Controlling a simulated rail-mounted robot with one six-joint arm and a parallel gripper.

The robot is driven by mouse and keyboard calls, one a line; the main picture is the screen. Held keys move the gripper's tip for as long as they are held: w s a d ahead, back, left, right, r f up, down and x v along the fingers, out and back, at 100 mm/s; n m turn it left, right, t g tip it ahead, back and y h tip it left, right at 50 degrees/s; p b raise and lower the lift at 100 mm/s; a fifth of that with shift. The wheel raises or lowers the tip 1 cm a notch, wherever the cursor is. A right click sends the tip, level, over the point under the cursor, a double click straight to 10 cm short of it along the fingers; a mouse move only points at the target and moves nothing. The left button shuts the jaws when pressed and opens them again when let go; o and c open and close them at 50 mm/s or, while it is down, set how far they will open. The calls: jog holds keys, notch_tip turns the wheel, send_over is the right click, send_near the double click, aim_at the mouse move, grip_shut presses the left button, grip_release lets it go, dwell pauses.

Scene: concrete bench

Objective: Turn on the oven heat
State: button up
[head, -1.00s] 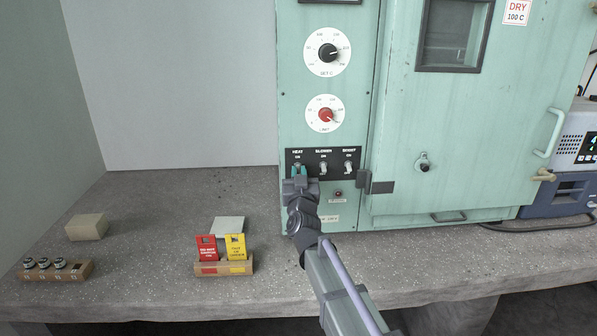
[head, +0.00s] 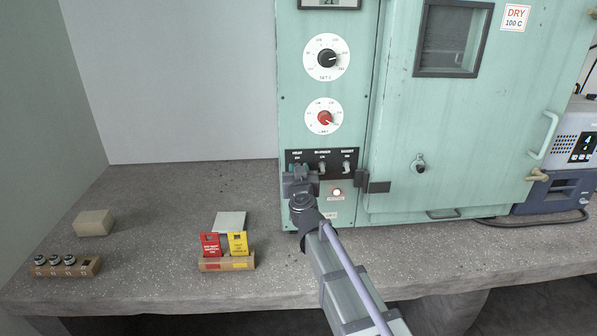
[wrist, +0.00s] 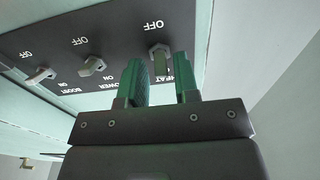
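The teal oven (head: 420,150) stands on the bench with a dark switch panel (head: 328,155) on its lower left. The HEAT switch (wrist: 161,64) shows in the wrist view, its lever toward the ON side. My gripper (head: 298,167) is at this switch. In the wrist view its green fingers (wrist: 158,58) are apart, with the lever seen in the gap between them; I cannot tell whether they touch it. In the head view my gripper hides the HEAT lever. The small lamp (head: 337,192) below the panel glows.
The BLOWER switch (head: 322,167) and BOOST switch (head: 346,167) sit close to the right. A black dial (head: 327,58) and red dial (head: 324,118) are above. A holder (head: 226,265) with red and yellow tags stands front left. A dark bracket (head: 374,186) juts out right.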

jog(key=shift+o, duration=0.8)
jog(key=shift+s, duration=0.1)
jog(key=s+d, duration=0.1)
jog(key=s, duration=0.9)
jog(key=shift+s+d+f, duration=0.2)
jog(key=shift+s+d, duration=0.05)
jog(key=shift+s, duration=0.05)
